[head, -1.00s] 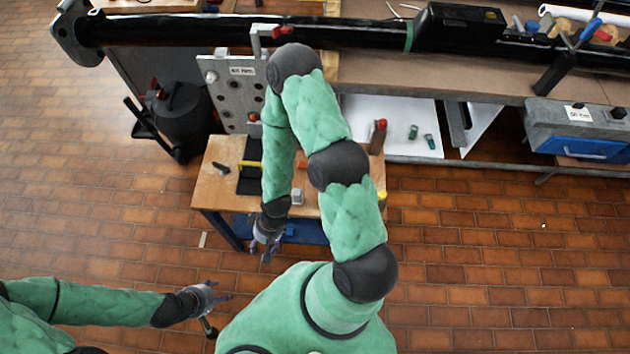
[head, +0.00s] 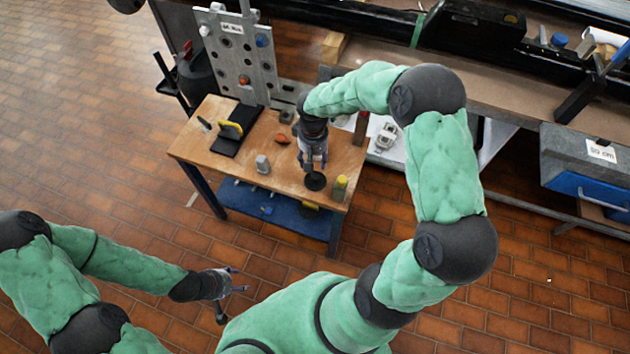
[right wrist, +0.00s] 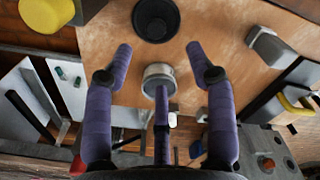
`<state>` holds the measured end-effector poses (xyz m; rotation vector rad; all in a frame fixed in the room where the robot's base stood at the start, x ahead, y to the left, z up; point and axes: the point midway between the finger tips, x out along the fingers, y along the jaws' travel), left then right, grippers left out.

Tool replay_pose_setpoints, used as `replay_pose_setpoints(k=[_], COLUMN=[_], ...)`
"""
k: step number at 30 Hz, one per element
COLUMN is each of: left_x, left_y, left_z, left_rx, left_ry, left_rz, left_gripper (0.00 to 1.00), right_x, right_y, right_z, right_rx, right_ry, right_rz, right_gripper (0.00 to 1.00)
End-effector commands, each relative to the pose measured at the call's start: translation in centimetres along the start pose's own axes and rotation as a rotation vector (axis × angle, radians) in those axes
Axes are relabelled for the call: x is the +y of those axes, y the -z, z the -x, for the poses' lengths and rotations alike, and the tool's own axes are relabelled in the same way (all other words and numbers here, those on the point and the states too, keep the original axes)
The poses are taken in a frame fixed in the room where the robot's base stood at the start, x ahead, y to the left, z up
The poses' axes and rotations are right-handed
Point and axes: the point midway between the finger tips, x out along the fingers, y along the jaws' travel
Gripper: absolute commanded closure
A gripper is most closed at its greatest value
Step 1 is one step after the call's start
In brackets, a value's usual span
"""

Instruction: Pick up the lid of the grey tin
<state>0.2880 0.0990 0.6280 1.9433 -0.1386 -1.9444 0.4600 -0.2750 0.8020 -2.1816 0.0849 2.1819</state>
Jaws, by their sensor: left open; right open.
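The grey tin (right wrist: 158,82) shows in the right wrist view as a small round pale-grey cylinder, partly covered by the middle finger. I cannot tell its lid apart from its body clearly. My right gripper (right wrist: 160,60) is open, with its side fingers apart on either side of the tin and no visible contact. In the head view my right gripper (head: 313,165) points down over the wooden table; the tin is not discernible there. My left gripper (head: 238,282) is open and empty, left of and in front of the table.
On the table (head: 205,147) are a black round dish (head: 315,181), a yellow-topped jar (head: 340,186), a grey block (head: 262,164) and an orange-red item (head: 282,139). A black mat with a yellow-handled object lies left. A perforated metal plate (head: 238,60) stands behind.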

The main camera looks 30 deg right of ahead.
Motion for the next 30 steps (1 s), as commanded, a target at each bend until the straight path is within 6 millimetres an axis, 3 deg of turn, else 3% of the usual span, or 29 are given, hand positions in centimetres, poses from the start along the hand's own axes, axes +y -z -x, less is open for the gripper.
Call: replay_pose_setpoints(k=[10,17,27,30], left_x=[-0.6,-0.8,-1.6,-1.6], left_y=[0.0,0.0,0.1,0.1], left_z=[-1.7,-2.2,-4.4,-4.5], left_rx=[-0.001,-0.001,-0.002,-0.002], left_ry=[0.0,0.0,0.0,0.0], left_rz=[0.0,0.0,0.0,0.0], left_gripper=[0.42,0.42,0.42,0.42], right_x=[0.1,0.2,0.4,0.4], right_y=[-0.1,-0.1,-0.4,-0.4], right_z=[-4.6,-6.0,-10.3,-10.7], right_rx=[-0.004,0.0,-0.003,-0.001], right_ry=[-0.001,-0.001,0.0,0.0], right_rz=[-0.001,-0.002,0.0,-0.001], right_gripper=[0.44,0.44,0.44,0.44])
